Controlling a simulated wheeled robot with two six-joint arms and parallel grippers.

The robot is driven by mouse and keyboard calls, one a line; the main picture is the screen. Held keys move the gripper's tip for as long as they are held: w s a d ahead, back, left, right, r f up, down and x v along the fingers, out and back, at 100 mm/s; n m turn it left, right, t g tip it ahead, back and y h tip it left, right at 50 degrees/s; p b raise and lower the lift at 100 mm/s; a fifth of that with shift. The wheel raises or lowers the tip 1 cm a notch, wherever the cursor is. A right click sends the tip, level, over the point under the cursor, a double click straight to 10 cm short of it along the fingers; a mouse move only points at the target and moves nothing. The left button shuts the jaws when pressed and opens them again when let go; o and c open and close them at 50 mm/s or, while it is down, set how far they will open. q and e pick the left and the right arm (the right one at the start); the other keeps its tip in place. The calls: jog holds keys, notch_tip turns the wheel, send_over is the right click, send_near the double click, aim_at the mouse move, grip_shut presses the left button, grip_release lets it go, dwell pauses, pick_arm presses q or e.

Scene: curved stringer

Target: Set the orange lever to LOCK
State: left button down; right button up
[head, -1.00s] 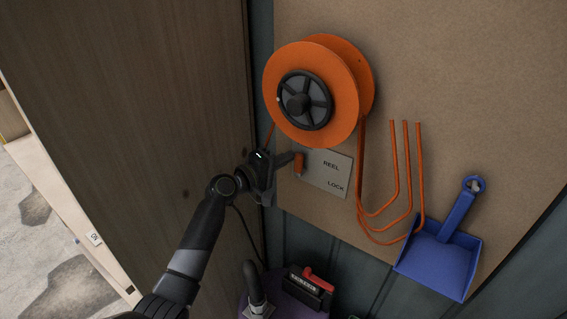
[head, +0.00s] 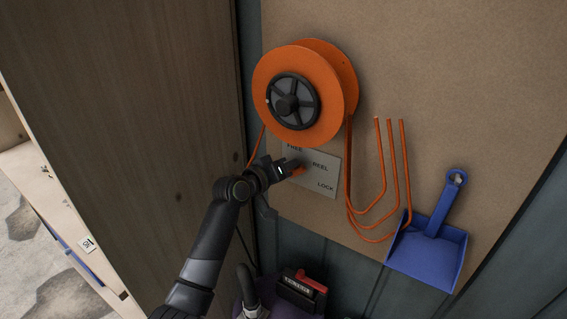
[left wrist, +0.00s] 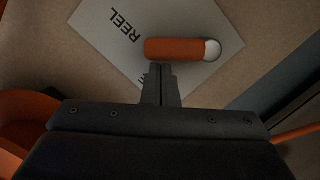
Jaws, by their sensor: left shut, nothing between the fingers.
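The orange lever (head: 298,172) is on a grey plate (head: 327,178) below the cable reel. The plate reads REEL and LOCK, with a partly hidden label at its top left. LOCK is at the plate's lower right. In the left wrist view the lever (left wrist: 172,49) is a rounded orange bar with a pale round end at right. My left gripper (head: 293,164) is shut and empty. Its tips (left wrist: 160,70) are right at the lever's long side; I cannot tell if they touch. The gripper hides part of the lever in the head view.
The orange reel (head: 330,90) hangs just above the plate. Orange cable loops (head: 385,195) hang to its right, beside a blue dustpan (head: 430,258). A brown wooden panel (head: 120,100) stands close at left. A black box with a red handle (head: 302,290) is below.

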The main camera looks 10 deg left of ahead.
pick_arm(q)
jog(key=shift+s+d+f+m+y, duration=0.15)
jog(key=shift+s+d+m+y, duration=0.1)
jog(key=shift+d+m, duration=0.25)
jog(key=shift+s+d+f+m+y, duration=0.15)
jog(key=shift+d+m+y, duration=0.1)
jog(key=shift+m, duration=0.45)
jog(key=m, duration=0.1)
jog(key=d+f+m+y, duration=0.1)
jog(key=m, duration=0.1)
jog(key=shift+s+d+f+t+b, duration=0.25)
jog(key=shift+d+f+t+b, duration=0.05)
jog(key=shift+b, duration=0.05)
jog(key=shift+f, duration=0.2)
jog(key=shift+d+f, duration=0.1)
jog(key=shift+d, duration=0.05)
